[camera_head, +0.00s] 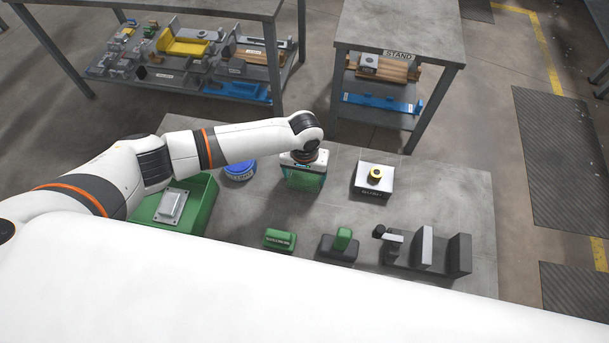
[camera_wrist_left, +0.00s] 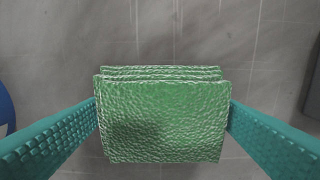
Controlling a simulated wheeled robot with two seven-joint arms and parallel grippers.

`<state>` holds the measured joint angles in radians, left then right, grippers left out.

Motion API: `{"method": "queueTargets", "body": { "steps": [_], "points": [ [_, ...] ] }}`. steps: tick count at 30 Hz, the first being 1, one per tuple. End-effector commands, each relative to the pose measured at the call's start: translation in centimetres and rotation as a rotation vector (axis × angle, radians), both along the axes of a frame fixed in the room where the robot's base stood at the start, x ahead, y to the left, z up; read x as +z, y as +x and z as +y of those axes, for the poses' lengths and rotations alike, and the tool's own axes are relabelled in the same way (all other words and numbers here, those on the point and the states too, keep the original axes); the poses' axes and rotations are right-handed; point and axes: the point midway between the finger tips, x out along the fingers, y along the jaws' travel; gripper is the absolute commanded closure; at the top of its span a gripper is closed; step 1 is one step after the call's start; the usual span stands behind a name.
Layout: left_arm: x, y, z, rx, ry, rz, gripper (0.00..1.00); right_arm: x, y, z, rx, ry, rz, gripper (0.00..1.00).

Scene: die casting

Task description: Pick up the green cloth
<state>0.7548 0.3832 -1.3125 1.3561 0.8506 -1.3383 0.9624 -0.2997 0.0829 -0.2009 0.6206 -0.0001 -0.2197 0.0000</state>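The green cloth (camera_wrist_left: 160,120) is a folded, textured stack that stands between the two teal fingers of my left gripper (camera_wrist_left: 163,115) in the left wrist view. The fingers are wide apart, one at each side edge of the cloth; I cannot tell whether they press on it. In the head view my left gripper (camera_head: 304,178) points down over the grey table, and the green cloth (camera_head: 303,183) shows under its white body. My right gripper is not in view.
On the table (camera_head: 455,200), a blue round container (camera_head: 240,170) and a green bin (camera_head: 203,207) lie left of the cloth. A white box (camera_head: 372,189) stands right. Green blocks (camera_head: 279,239) and dark brackets (camera_head: 427,246) are in front. A stand (camera_head: 400,35) is behind.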

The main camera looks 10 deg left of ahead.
Motion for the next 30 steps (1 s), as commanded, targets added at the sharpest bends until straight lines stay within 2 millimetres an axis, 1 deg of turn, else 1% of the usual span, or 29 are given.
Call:
{"method": "queueTargets", "body": {
  "steps": [1, 4, 11, 14, 17, 24, 27, 30],
  "points": [
    [0.0, 0.0, 0.0, 0.000, 0.000, 0.000, 0.26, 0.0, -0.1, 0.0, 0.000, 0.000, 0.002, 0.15],
    [0.0, 0.0, 0.0, 0.000, 0.000, 0.000, 0.43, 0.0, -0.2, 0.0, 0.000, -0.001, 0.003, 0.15],
    [0.1, 0.0, 0.0, 0.000, 0.000, 0.000, 0.43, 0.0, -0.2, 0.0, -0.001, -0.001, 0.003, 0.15],
    [0.9, 0.0, 0.0, -0.001, -0.002, -0.001, 0.43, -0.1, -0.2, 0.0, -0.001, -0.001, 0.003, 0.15],
    [2.5, 0.1, 0.0, 0.000, -0.003, -0.003, 0.43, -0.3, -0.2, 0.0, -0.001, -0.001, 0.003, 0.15],
    [7.3, 0.1, 0.0, -0.001, -0.002, -0.003, 0.43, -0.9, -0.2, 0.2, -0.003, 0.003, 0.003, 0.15],
    [8.7, 0.1, 0.0, 0.000, -0.002, -0.002, 0.43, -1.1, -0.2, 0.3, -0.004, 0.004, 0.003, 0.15],
    [9.7, 0.0, 0.0, 0.000, -0.002, 0.000, 0.43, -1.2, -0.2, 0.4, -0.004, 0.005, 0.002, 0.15]
  ]
}}
